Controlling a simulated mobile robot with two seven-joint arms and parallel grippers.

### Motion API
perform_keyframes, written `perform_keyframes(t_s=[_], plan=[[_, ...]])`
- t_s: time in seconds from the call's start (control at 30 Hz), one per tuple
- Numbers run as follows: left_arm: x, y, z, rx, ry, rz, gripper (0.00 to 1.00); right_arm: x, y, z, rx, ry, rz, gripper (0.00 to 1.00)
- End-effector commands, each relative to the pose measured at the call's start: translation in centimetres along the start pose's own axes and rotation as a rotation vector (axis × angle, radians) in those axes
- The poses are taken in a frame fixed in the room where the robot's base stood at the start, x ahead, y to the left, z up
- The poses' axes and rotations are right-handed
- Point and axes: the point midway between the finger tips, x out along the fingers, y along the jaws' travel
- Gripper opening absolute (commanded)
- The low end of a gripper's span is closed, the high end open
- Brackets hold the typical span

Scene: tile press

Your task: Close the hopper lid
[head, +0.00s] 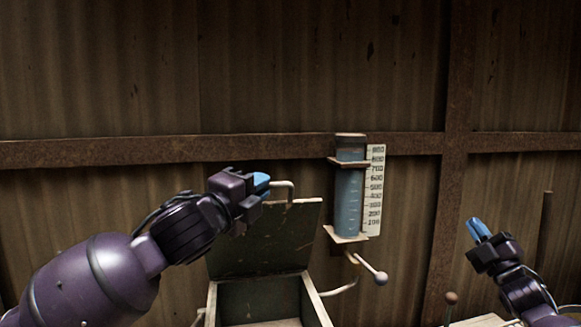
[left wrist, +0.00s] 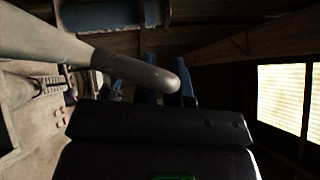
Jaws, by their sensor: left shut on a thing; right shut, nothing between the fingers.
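The hopper (head: 313,300) is an open-topped box with pale worn edges at the bottom middle of the head view. Its dark green lid (head: 268,237) stands raised at the back, tilted steeply, so the hopper is open. A pale bent handle (head: 286,186) sits at the lid's top edge. My left gripper (head: 263,184) is shut on the handle with its blue fingertips. My right gripper (head: 478,230) is shut and empty, raised at the right, away from the lid.
A blue measuring cylinder (head: 349,195) with a numbered scale (head: 375,190) stands right of the lid. A lever with a round knob (head: 381,278) juts out below it. Another brown knob (head: 451,298) stands near my right arm. A corrugated wall (head: 120,80) closes the back.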

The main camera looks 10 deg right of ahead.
Motion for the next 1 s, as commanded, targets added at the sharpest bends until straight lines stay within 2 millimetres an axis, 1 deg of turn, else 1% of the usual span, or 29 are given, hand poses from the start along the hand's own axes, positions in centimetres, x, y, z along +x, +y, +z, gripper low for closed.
perform_keyframes(t_s=[0.03,0.13,0.2,0.27,0.33,0.47,0.5,0.57,0.6,0.67,0.7,0.77,0.83,1.0], plan=[[0.0,0.1,0.0,0.000,0.000,0.001,0.00,2.1,1.6,-0.6,-0.049,0.046,0.038,0.00],[0.0,0.1,0.0,0.000,0.000,0.001,0.00,5.2,3.8,-2.2,-0.148,0.133,0.100,0.00],[0.0,0.1,0.0,-0.001,0.000,0.001,0.00,7.3,4.9,-3.7,-0.217,0.196,0.138,0.00],[0.0,0.1,0.0,-0.001,0.000,0.001,0.00,8.9,5.4,-5.2,-0.278,0.250,0.168,0.00],[0.0,0.1,0.0,-0.001,0.000,0.001,0.00,10.7,5.7,-7.2,-0.350,0.317,0.200,0.00],[0.0,0.1,0.0,-0.001,0.000,0.001,0.00,13.7,5.1,-11.4,-0.486,0.450,0.253,0.00],[0.0,0.1,0.0,-0.001,0.000,0.001,0.00,14.6,4.8,-12.9,-0.527,0.492,0.269,0.00],[0.0,0.1,0.0,-0.001,0.000,0.001,0.00,15.7,4.1,-15.1,-0.590,0.560,0.293,0.00],[0.0,0.1,0.0,-0.001,0.000,0.001,0.00,16.4,3.7,-16.7,-0.632,0.605,0.311,0.00],[0.0,0.1,0.0,-0.001,0.000,0.001,0.00,17.3,2.9,-19.0,-0.696,0.675,0.340,0.00],[0.0,0.1,0.0,-0.001,0.000,0.001,0.00,17.8,2.4,-20.6,-0.739,0.723,0.360,0.00],[0.0,0.1,0.0,-0.001,0.000,0.001,0.00,18.5,1.6,-22.8,-0.801,0.793,0.393,0.00],[0.0,0.1,0.0,-0.001,0.000,0.001,0.00,19.2,0.8,-25.4,-0.874,0.878,0.435,0.00],[0.0,0.1,0.0,-0.001,0.000,0.001,0.00,20.3,-1.0,-31.3,-1.046,1.086,0.555,0.00]])
